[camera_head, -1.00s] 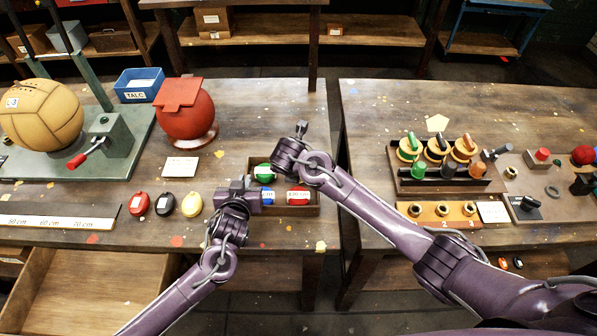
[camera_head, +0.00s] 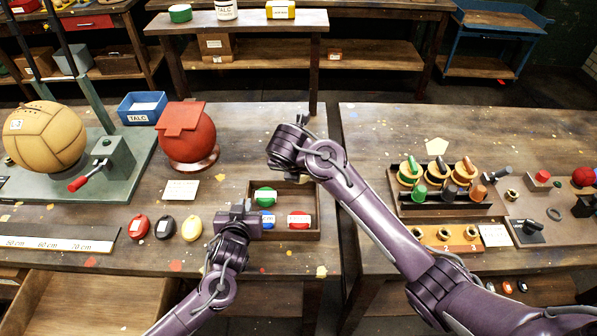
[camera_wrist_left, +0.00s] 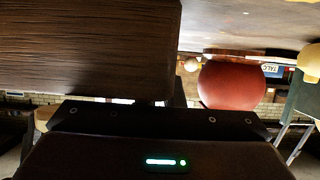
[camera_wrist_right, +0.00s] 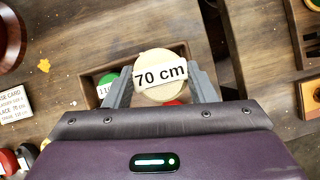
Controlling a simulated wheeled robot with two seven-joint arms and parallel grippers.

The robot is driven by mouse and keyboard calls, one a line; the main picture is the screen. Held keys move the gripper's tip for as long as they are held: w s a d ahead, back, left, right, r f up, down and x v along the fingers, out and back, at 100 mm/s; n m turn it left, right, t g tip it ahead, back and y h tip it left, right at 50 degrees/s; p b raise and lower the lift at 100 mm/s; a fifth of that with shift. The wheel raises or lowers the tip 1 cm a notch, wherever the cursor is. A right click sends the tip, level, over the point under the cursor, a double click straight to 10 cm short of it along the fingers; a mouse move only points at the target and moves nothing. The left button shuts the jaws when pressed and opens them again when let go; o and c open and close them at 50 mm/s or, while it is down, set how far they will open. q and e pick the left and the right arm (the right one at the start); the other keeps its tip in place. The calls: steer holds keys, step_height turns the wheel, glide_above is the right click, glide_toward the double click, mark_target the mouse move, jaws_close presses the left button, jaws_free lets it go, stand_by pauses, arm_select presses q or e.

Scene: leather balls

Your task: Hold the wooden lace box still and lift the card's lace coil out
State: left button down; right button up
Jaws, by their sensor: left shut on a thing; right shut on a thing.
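The wooden lace box (camera_head: 313,233) stands at the front right of the left table. In it lie a green coil (camera_head: 266,196), a blue coil (camera_head: 268,219) and a red coil (camera_head: 299,220). My left gripper (camera_head: 240,208) is shut on the box's left wall; the wood fills the upper left of the left wrist view (camera_wrist_left: 85,45). My right gripper (camera_wrist_right: 160,84) is shut on a round cream coil labelled "70 cm" (camera_wrist_right: 158,60), above the box. In the head view my right gripper mostly hides this coil. The lace card (camera_head: 181,190) lies left of the box and reads "70 cm" in the right wrist view.
Red, black and yellow ovals (camera_head: 165,228) lie left of the box. A red ball (camera_head: 187,140) on a stand and a blue TALC tray (camera_head: 142,107) are behind. A gap separates the tables. The right table holds a coil rack (camera_head: 445,200). The table behind the box is clear.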

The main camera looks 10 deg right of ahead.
arm_select(q)
steer(key=c, duration=1.5)
jaws_free()
steer(key=v, duration=1.2)
